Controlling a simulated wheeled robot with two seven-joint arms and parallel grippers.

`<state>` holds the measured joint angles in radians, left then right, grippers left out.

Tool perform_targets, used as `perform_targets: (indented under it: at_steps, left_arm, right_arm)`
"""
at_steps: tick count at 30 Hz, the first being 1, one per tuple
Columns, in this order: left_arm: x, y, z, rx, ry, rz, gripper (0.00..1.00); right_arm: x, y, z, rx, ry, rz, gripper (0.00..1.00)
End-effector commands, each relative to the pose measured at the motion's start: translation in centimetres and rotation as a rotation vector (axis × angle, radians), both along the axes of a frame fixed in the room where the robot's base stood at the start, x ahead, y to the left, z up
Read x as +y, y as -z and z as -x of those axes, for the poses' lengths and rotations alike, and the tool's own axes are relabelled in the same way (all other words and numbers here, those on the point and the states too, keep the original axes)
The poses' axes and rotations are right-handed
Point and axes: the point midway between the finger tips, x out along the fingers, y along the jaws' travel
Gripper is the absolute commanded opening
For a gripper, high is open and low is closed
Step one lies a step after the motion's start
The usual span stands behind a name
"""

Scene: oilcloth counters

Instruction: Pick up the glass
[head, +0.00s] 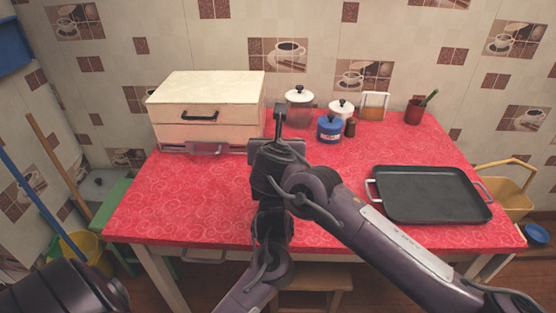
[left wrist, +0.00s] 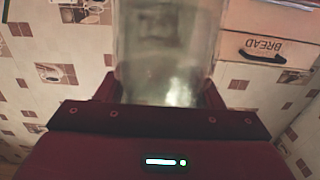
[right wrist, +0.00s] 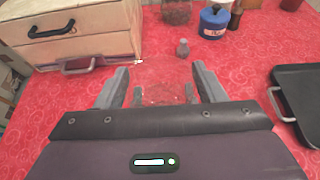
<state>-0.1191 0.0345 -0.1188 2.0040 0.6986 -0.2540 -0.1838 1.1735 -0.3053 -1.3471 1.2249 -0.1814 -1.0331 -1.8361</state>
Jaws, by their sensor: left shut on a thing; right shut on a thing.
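My left gripper (left wrist: 160,95) is shut on a clear glass (left wrist: 165,55). The glass fills the middle of the left wrist view, and its far end is cut off by the top edge. This gripper is outside the head view, where only a dark part of my left arm shows at the lower left. My right gripper (right wrist: 160,90) is over the red counter, its fingers wide apart around a faint, see-through thing (right wrist: 160,72) whose outline is hard to make out. In the head view the right gripper (head: 279,125) is in front of the canisters, seen from behind.
A cream bread box (head: 185,130) stands at the back left of the red counter (head: 190,205). Canisters, including a blue one (head: 329,129), stand at the back. A black tray (head: 430,195) lies at the right. A small grey shaker (right wrist: 183,47) stands beyond my right gripper.

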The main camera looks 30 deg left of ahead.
Motion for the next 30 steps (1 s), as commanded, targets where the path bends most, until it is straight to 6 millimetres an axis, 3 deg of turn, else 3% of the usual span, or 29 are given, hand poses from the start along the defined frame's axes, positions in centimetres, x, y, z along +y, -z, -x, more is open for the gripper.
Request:
perform_targets:
  at_steps: [5, 19, 30]
  left_arm:
    - [0.0, 0.0, 0.0, 0.0, 0.0, 0.0, 0.33]
    - [0.0, 0.1, 0.0, 0.001, -0.001, 0.0, 0.33]
    - [0.0, 0.1, 0.0, 0.002, -0.001, 0.0, 0.32]
  right_arm:
    - [0.0, -0.6, 0.0, -0.002, 0.0, -0.001, 0.2]
    - [0.1, -8.9, 0.0, -0.003, -0.001, -0.002, 0.2]
    - [0.0, -10.1, 0.0, -0.002, -0.001, -0.001, 0.2]
